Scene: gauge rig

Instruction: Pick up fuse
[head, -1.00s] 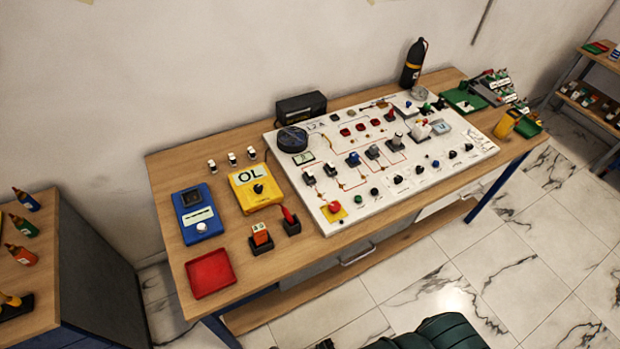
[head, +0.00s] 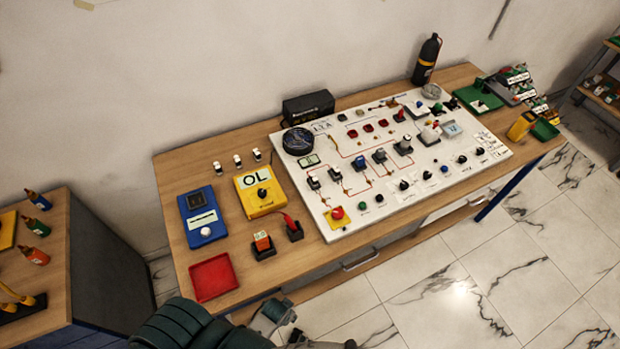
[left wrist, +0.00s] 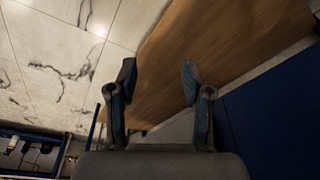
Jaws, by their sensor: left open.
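Three small white-and-black pieces (head: 238,160), which look like fuses, stand in a row at the back left of the wooden table, behind the yellow OL meter (head: 260,190). They are too small to tell in detail. My left gripper (left wrist: 158,75) is open and empty in the left wrist view, with a wooden surface and marble floor beyond its fingers. No fuse shows in that view. In the head view one of my arms shows at the bottom edge, below and apart from the table; its fingertips are not clear. My right gripper cannot be made out.
A blue meter (head: 202,215), a red tray (head: 213,277), and an orange block in a dark holder (head: 262,246) occupy the table's left part. A large white panel (head: 330,212) with switches fills the middle. Bare wood (head: 172,178) lies at the back left.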

